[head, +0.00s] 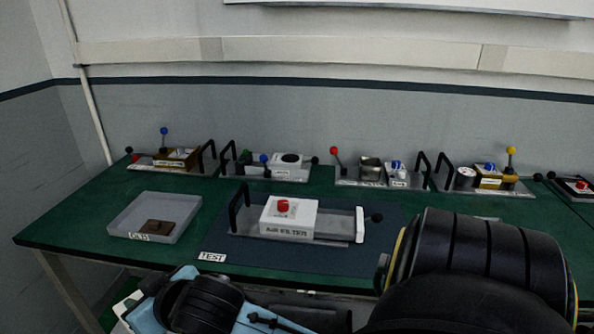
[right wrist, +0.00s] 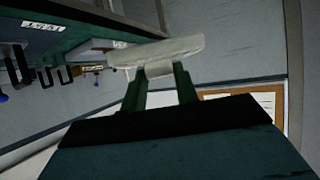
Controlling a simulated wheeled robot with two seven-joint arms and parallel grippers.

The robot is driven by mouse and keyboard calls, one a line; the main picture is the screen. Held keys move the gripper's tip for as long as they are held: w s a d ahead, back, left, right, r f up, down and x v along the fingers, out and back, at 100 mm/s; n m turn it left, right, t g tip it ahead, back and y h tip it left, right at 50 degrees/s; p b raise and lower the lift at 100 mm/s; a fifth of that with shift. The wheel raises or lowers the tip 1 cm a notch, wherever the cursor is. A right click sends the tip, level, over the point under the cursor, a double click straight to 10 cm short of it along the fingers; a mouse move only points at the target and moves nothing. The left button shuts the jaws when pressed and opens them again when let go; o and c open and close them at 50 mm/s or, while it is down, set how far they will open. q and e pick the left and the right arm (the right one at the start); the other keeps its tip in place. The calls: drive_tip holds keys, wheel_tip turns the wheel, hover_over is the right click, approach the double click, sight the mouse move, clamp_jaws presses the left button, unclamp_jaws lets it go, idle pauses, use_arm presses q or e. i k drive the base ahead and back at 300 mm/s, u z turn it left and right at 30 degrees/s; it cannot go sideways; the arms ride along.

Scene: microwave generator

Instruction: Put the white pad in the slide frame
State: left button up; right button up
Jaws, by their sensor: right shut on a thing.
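My right gripper (right wrist: 159,80) shows in the right wrist view. Its two dark fingers are shut on the white pad (right wrist: 180,48), a flat, wide piece held across the fingertips, in the air. In the head view, my right arm fills the lower right, and the pad and fingers cannot be made out. The slide frame seems to be the metal unit (head: 333,224) on the dark mat, with a white AIR FILTER block (head: 288,216), red button, black handle at left, white end plate and black knob at right. My left gripper is not visible; only my left arm shows at the bottom.
A clear tray (head: 186,212) holding a brown piece stands at left on the green bench (head: 75,222). Several small fixtures with coloured knobs line the back, including one with a blue knob (head: 164,131). A TEST label (head: 212,257) lies at the mat's front.

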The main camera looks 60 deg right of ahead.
sight(333, 225)
drive_tip(key=z, duration=0.9)
drive_tip(key=i, duration=0.85)
drive_tip(key=z, duration=0.95)
